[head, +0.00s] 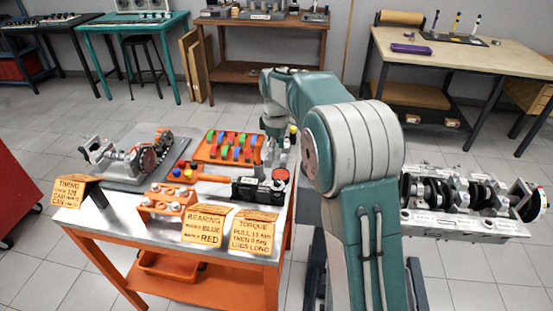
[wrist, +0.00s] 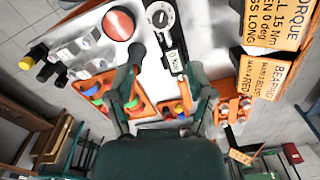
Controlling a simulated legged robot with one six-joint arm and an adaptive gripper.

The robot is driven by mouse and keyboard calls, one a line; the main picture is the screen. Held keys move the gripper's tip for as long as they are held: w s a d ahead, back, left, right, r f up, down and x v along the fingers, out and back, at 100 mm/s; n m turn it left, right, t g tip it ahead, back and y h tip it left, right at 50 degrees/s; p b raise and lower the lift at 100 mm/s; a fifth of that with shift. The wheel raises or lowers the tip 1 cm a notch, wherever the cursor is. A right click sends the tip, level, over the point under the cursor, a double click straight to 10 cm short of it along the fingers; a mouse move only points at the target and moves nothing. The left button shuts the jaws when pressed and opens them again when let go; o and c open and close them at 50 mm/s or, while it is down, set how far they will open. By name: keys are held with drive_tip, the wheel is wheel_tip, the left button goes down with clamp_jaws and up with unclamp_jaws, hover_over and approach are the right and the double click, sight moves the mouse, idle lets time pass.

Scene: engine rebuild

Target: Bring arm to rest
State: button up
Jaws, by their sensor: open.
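My teal and grey arm (head: 360,150) rises from the bottom of the head view, bends at a large elbow and reaches over the right end of the orange workbench (head: 120,265). My gripper (wrist: 166,62) shows in the wrist view with its two fingers spread apart and nothing held between them. A black tool with a round dial (wrist: 160,17) lies on the bench top beneath the fingers. The black tool also shows in the head view (head: 257,190).
An orange tray of coloured pieces (head: 229,148), a red round button (head: 280,174), lettered cards (head: 204,224) and a gear assembly (head: 140,158) crowd the bench. An engine block with crankshaft (head: 465,205) stands right of my arm. Open floor lies behind the bench.

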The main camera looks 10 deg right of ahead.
drive_tip(key=shift+r, duration=0.1)
idle(0.3)
drive_tip(key=s+r+m+t, duration=0.1)
drive_tip(key=s+r+m, duration=0.1)
drive_tip(key=s+r, duration=0.45)
drive_tip(key=s+r+m+t, duration=0.2)
drive_tip(key=s+r+m, duration=0.15)
drive_tip(key=s, duration=0.55)
drive_tip(key=s+f+m+t, duration=0.2)
drive_tip(key=s+m, duration=0.3)
drive_tip(key=s, duration=1.3)
drive_tip(key=shift+f+t, duration=0.15)
drive_tip(key=shift+t, duration=0.15)
